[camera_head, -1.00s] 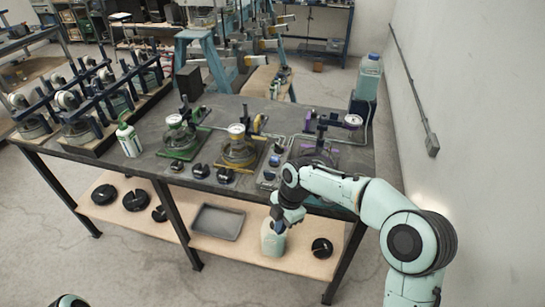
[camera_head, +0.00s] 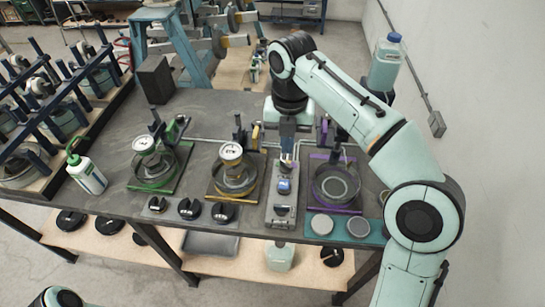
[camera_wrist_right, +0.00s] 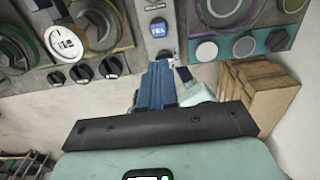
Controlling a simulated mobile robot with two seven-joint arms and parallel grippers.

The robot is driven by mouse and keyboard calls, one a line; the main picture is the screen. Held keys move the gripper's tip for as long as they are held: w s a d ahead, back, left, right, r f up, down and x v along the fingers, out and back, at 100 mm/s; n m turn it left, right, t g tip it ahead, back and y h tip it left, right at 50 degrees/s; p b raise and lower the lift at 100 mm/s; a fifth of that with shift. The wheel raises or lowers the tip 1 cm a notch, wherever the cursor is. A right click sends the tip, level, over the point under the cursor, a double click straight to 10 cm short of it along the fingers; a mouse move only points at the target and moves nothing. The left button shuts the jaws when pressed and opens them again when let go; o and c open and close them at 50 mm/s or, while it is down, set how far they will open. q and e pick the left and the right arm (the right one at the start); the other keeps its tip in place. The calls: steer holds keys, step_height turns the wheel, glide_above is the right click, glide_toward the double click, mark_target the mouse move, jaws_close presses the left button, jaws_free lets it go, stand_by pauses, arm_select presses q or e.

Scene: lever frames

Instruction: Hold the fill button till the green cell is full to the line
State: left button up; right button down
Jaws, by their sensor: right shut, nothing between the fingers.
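The green cell (camera_head: 152,168) is a clear round vessel on a green base at the left of the bench, with a white dial (camera_head: 143,144) above it. Its liquid level and line are too small to read. A grey control panel (camera_head: 284,212) with a blue-and-white part (camera_head: 284,186) stands between the yellow and purple cells. My right gripper (camera_head: 287,160) is shut and empty, pointing down over the panel's far end. Its fingers (camera_wrist_right: 158,66) reach the panel in the right wrist view; contact is unclear. My left gripper is out of view.
The yellow cell (camera_head: 234,178) and purple cell (camera_head: 336,186) flank the panel. Black knobs (camera_head: 189,208) line the front edge. A green-capped bottle (camera_head: 88,176) stands at left, a blue-capped bottle (camera_head: 386,62) at back right. My right arm passes over the right side.

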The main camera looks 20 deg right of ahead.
mark_target(284, 184)
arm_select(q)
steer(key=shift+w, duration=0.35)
arm_select(e)
steer(key=shift+w+r, duration=0.1)
steer(key=shift+w, duration=0.2)
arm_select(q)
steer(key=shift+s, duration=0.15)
arm_select(e)
steer(key=shift+s, duration=0.2)
step_height(284, 184, down, 13)
steer(key=b, duration=0.4)
steer(key=shift+r, duration=0.1)
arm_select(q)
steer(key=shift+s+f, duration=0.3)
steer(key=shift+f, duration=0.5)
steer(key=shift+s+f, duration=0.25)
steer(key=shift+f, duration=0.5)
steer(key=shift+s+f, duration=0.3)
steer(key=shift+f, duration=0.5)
arm_select(e)
steer(key=shift+w+f, duration=0.1)
steer(key=shift+f, duration=0.5)
steer(key=shift+f, duration=0.1)
